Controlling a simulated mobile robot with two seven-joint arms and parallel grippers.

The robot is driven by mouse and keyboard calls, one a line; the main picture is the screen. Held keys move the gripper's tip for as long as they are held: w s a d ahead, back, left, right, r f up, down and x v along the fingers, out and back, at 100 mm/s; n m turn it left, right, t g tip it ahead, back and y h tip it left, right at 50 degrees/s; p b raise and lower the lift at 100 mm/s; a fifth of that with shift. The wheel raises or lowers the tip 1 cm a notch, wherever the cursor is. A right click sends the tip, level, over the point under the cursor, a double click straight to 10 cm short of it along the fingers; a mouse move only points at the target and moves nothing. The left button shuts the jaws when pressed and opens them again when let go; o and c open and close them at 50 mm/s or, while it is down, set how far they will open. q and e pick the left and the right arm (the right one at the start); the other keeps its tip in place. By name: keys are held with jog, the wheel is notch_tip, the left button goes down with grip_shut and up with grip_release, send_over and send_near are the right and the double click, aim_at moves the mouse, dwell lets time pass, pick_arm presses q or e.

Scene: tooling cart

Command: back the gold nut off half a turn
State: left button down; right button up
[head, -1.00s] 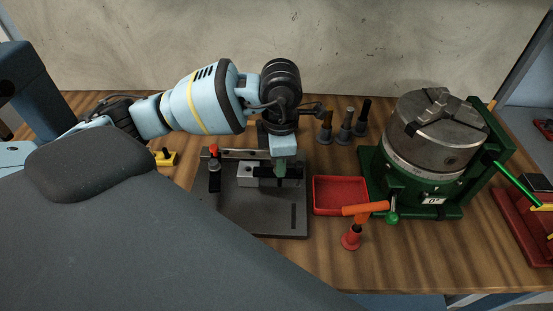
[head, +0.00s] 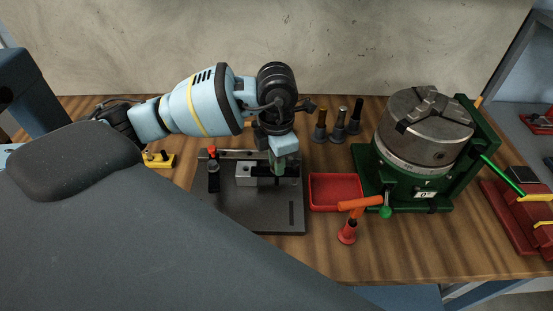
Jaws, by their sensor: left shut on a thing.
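A dark grey fixture plate (head: 245,217) lies on the bench with a grey block (head: 245,175) on it. A black clamp strap (head: 262,181) reaches from the block toward the right. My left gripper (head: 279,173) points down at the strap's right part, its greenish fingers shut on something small. The fingers hide what they hold; no gold shows, but the gold nut's likely place is between them. A red-topped black clamp post (head: 213,170) stands at the plate's left. My right gripper is not in view.
A red tray (head: 335,191) sits right of the plate, with an orange-handled tool (head: 349,224) in front. Several dark-based posts (head: 338,126) stand behind. A green rotary table with a grey chuck (head: 424,127) is at right. A yellow piece (head: 159,160) is at left.

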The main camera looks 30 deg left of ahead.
pick_arm(q)
jog(key=c, duration=1.5)
grip_release()
jog(key=shift+c, duration=0.2)
jog(key=shift+r, duration=3.95)
